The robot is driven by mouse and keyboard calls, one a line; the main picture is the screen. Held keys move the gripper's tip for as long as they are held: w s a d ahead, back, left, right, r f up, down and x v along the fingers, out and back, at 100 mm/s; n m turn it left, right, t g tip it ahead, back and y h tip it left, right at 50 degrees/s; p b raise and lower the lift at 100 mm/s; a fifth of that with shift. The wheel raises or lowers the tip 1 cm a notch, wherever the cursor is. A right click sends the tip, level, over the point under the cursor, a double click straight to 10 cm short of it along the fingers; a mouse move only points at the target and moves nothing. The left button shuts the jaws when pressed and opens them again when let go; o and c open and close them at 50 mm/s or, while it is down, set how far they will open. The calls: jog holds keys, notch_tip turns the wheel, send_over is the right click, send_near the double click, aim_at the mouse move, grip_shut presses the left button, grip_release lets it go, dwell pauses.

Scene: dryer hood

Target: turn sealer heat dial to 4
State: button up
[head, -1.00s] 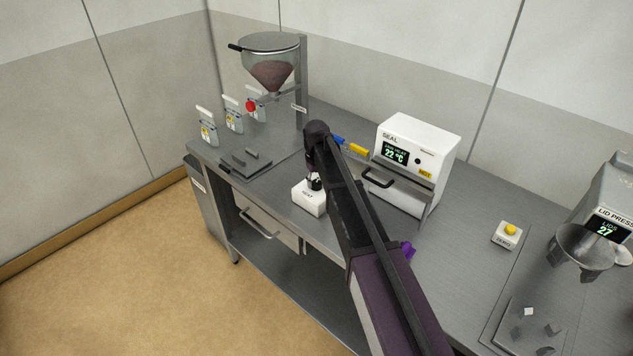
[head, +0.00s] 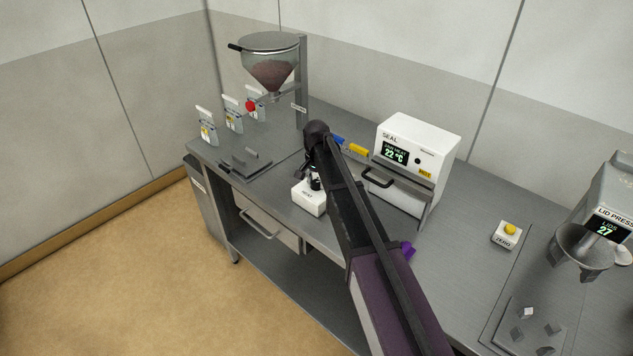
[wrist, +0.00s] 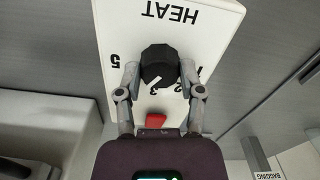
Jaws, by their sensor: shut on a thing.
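The black heat dial (wrist: 159,65) sits on a white box marked HEAT (wrist: 215,15), upside down in the wrist view. My gripper (wrist: 160,72) is shut on the dial, one finger on each side. The 5, 3, 2 and 1 show around the dial; I cannot see the 4. In the head view the white heat box (head: 308,202) stands at the bench's front edge, with my gripper (head: 314,183) above it. My arm partly hides the dial there.
The white sealer (head: 413,143) with a dark handle reads 22 °C, behind and right of the heat box. A red piece (wrist: 156,120) is on the heat box near my gripper. A funnel hopper (head: 270,65) stands at the back left, and a yellow-topped ZERO button (head: 508,235) at the right.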

jog(key=shift+s+m, duration=0.2)
jog(key=shift+m, duration=0.5)
jog(key=o, duration=1.2)
jog(key=shift+w, duration=0.1)
jog(key=shift+c, duration=0.2)
jog(key=shift+n, duration=0.4)
